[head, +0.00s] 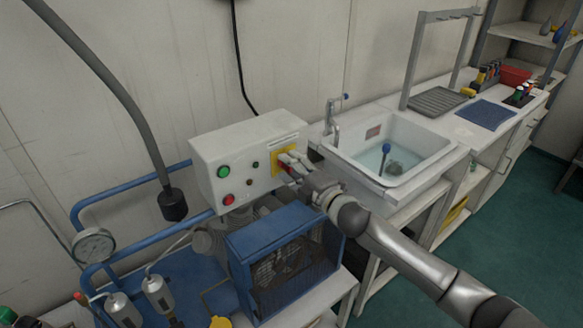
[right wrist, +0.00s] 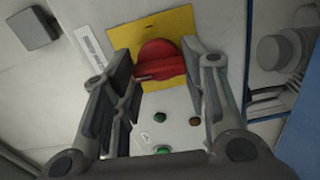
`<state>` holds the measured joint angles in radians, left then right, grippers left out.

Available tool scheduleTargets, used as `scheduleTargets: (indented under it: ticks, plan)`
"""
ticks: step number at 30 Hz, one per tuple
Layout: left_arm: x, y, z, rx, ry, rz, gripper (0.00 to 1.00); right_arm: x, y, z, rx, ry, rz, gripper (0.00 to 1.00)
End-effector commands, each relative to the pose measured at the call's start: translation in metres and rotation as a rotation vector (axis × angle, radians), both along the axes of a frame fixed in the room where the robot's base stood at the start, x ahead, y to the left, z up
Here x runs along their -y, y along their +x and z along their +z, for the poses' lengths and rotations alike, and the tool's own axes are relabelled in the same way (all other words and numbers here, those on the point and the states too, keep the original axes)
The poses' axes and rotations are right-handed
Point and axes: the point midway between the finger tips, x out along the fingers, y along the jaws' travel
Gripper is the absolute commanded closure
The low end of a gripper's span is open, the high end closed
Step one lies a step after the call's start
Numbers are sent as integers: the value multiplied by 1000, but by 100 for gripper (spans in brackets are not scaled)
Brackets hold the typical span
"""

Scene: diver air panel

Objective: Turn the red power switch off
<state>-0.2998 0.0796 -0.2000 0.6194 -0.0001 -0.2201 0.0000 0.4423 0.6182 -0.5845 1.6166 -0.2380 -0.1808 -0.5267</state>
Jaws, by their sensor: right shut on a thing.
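The red power switch (right wrist: 160,60) is a round knob with a raised handle on a yellow plate (right wrist: 120,42). In the head view the plate (head: 279,158) is on the right part of the grey control box (head: 236,150), and the knob is mostly hidden by my fingers. My right gripper (head: 292,163) is at the switch; in the right wrist view its fingers (right wrist: 162,52) are on either side of the red handle, shut on it. The handle lies roughly crosswise between the fingers. My left gripper is not in view.
A green button (head: 223,171), a red button (head: 229,199) and small lamps are on the same box face. A blue-framed machine (head: 285,262) stands below the box. A sink (head: 400,150) is to the right, and a gauge (head: 94,246) to the left.

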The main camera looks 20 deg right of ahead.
Motion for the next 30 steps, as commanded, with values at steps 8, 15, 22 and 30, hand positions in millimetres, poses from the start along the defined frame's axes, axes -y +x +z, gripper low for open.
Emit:
scheduleTargets:
  ticks: [8,15,22,30]
  plan:
    - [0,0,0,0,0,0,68,0,0,-1,24,-72,-1,83]
    - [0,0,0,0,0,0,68,0,0,-1,28,-84,-1,83]
    - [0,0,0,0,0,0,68,0,0,-2,28,-84,-1,83]
    - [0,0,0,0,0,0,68,0,0,-1,29,-82,-1,38]
